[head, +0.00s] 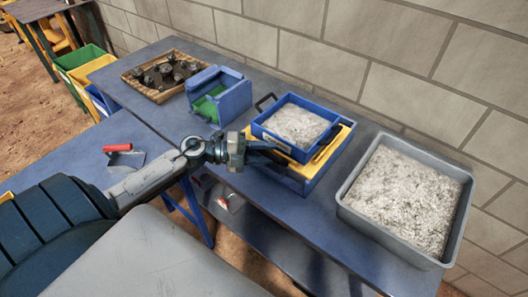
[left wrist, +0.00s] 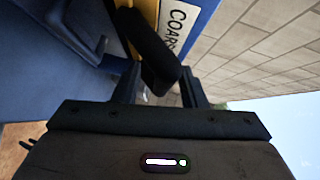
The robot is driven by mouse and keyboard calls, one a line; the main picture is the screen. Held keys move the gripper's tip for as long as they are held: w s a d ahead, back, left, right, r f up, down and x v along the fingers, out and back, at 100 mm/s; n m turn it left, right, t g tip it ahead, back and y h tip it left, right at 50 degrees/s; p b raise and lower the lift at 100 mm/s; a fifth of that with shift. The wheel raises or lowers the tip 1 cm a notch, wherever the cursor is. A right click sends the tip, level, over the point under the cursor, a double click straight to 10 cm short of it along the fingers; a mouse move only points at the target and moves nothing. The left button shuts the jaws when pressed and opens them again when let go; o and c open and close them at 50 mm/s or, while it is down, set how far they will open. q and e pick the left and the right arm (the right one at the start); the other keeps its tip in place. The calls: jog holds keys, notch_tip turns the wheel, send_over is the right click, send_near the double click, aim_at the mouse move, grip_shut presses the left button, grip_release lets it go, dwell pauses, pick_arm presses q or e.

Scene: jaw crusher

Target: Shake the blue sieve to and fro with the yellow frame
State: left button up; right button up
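The blue sieve (head: 322,115), full of pale grey crushed material, sits on the yellow frame (head: 336,151) over a blue bin (head: 293,178). One black handle (head: 265,101) stands out at its back left. My left gripper (head: 268,148) is at the sieve's near-left side. In the left wrist view, its fingers (left wrist: 160,88) are closed around a black handle (left wrist: 146,40), beside a label reading "COAR" (left wrist: 178,22) and a yellow strip of the frame. The gripper partly hides this handle in the head view. My right gripper is not in view.
A grey tray (head: 352,206) of crushed material stands right of the sieve. A blue box with green inside (head: 232,100) and a wooden tray of dark rocks (head: 135,79) stand left. A red-handled scoop (head: 124,157) lies on the near table. A block wall closes the back.

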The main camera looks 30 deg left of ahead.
pick_arm(q)
jog(key=shift+s+r, duration=0.1)
jog(key=shift+s+a, duration=0.15)
jog(key=shift+a, duration=0.15)
jog(key=p+v, duration=0.2)
jog(key=v, duration=0.8)
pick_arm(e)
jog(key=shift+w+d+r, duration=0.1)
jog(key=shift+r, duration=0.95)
pick_arm(q)
jog(key=shift+s+r, duration=0.1)
